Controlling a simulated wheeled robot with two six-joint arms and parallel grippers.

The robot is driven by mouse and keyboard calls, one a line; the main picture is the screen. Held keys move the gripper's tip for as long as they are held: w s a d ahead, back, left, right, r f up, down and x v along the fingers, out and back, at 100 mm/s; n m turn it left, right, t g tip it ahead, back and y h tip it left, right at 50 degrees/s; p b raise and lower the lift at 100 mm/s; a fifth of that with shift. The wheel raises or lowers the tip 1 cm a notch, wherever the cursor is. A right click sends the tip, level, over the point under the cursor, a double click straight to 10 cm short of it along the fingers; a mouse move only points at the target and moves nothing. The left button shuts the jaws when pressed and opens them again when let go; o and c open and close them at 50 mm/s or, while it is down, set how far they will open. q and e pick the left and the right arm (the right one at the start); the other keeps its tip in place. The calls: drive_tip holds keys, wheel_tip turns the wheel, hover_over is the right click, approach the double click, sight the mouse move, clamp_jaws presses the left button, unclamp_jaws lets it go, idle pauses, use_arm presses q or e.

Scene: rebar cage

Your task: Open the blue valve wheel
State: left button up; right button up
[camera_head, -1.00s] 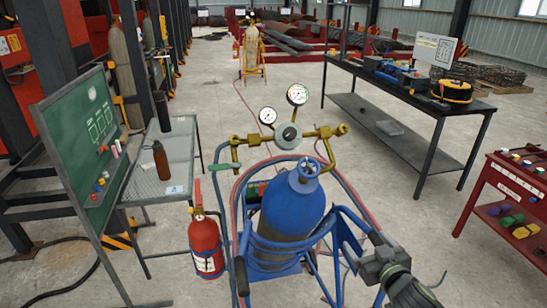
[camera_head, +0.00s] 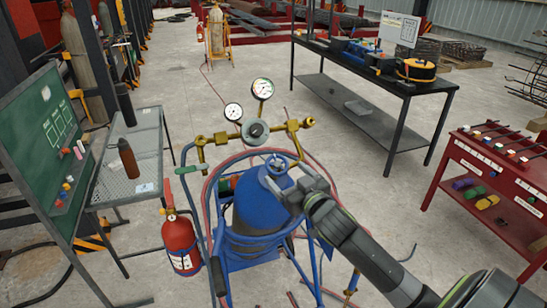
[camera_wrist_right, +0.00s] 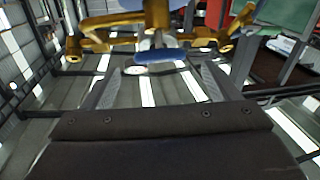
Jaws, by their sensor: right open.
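The blue valve wheel (camera_head: 277,164) sits on top of the blue gas cylinder (camera_head: 262,205), which stands upright in a blue cart frame. My right gripper (camera_head: 288,180) is close to the wheel, just to its right and on the near side in the head view. In the right wrist view its two fingers (camera_wrist_right: 162,78) are spread with nothing between them. The wheel shows there edge-on as a blue bar (camera_wrist_right: 160,56), just beyond the fingertips and roughly centred between them. I cannot tell whether they touch. My left gripper is not in view.
Brass regulator fittings (camera_head: 290,127) with two gauges (camera_head: 262,89) stand just behind the wheel. Red and blue hoses loop around the cylinder. A red fire extinguisher (camera_head: 180,243) hangs at the left of the cart. A red tool cart (camera_head: 490,205) stands at the right.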

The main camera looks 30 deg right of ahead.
sight(278, 164)
drive_tip(key=w+p, duration=0.1)
drive_tip(key=w, duration=0.5)
drive_tip(key=shift+w+d+r+p, duration=0.1)
drive_tip(key=shift+w+d+p, duration=0.1)
drive_tip(key=shift+p, duration=0.15)
drive_tip(key=shift+w, duration=0.7)
drive_tip(key=c, duration=1)
drive_tip(key=shift+o, duration=0.2)
